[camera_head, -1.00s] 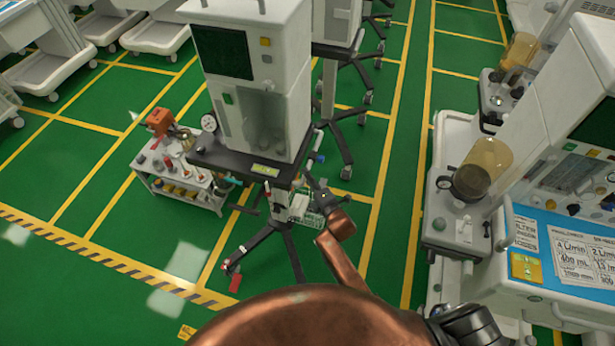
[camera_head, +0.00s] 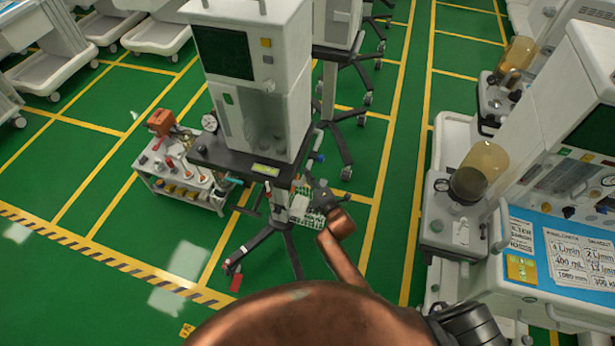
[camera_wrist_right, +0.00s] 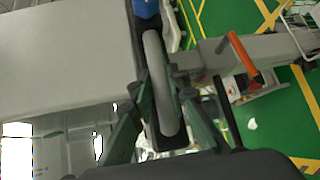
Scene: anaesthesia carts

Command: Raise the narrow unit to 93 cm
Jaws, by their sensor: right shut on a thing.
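The narrow unit (camera_head: 283,75) is a tall white cabinet with a dark screen in the head view. It stands upright on a dark shelf (camera_head: 233,162) with a small lit yellow-green display (camera_head: 265,170), above a pole with a dark spread-leg base (camera_head: 290,255). My right gripper (camera_head: 318,190) is at the right of the pole, just below the shelf. In the right wrist view my right gripper (camera_wrist_right: 162,125) is shut on a grey rounded handle (camera_wrist_right: 158,75) close to the unit's pale body. My left gripper is not in view.
A small white trolley (camera_head: 185,185) with tools and an orange box stands left of the base. A larger machine (camera_head: 560,190) with a blue worktop fills the right. More wheeled stands are behind. An orange-red lever (camera_wrist_right: 243,55) shows in the wrist view. Green floor is free in front.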

